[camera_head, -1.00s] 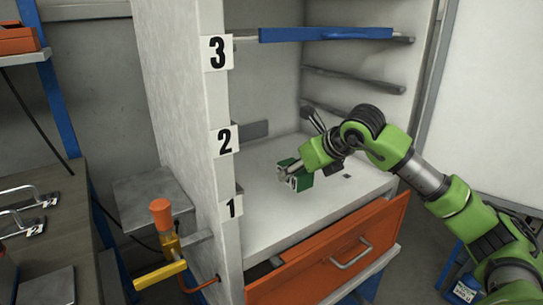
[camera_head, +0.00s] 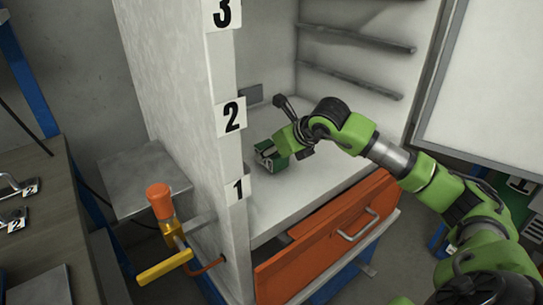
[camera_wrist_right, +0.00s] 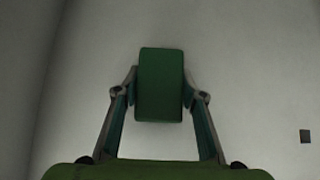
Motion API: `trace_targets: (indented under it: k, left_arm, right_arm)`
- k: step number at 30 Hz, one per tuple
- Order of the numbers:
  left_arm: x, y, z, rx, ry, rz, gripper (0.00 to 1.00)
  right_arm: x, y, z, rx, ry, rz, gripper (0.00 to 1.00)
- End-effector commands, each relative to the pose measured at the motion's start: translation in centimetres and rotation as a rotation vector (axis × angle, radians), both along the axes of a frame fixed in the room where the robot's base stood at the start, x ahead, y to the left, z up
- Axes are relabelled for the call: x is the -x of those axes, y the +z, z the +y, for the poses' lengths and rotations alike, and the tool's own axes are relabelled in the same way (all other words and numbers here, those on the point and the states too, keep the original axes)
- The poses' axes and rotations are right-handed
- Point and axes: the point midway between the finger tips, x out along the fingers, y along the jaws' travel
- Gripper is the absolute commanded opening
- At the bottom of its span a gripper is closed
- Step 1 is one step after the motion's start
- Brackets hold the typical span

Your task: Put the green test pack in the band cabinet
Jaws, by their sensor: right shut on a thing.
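The green test pack (camera_head: 270,161) is a small dark green block with a pale marking, inside the open cabinet (camera_head: 217,170) just above or on its light floor panel; I cannot tell if it touches. My right gripper (camera_head: 284,150) is shut on it. In the right wrist view the pack (camera_wrist_right: 161,85) sits upright between the two fingers of the gripper (camera_wrist_right: 160,95). The cabinet's left wall carries number plates 1, 2 and 3. My left gripper is not in view.
An orange drawer (camera_head: 325,245) stands partly open below the cabinet floor. A yellow lever with an orange knob (camera_head: 158,196) is outside the left wall. Dark shelf rails (camera_head: 355,82) line the inner right wall. A bench with metal handles (camera_head: 20,205) is at far left.

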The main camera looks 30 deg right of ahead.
Motion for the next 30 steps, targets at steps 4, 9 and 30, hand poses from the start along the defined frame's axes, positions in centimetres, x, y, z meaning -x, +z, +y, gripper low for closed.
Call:
trace_targets:
  k: [4,9,30]
  left_arm:
    - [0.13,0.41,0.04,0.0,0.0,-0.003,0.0]
    - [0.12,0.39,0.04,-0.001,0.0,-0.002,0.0]
    - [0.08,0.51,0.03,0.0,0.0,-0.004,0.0]
  right_arm:
    - [-0.06,-0.59,-0.04,0.0,-0.001,-0.004,0.1]
    - [-0.06,-0.55,-0.03,0.0,-0.001,-0.004,0.1]
    - [0.45,-0.11,-0.15,0.001,-0.001,-0.001,0.54]
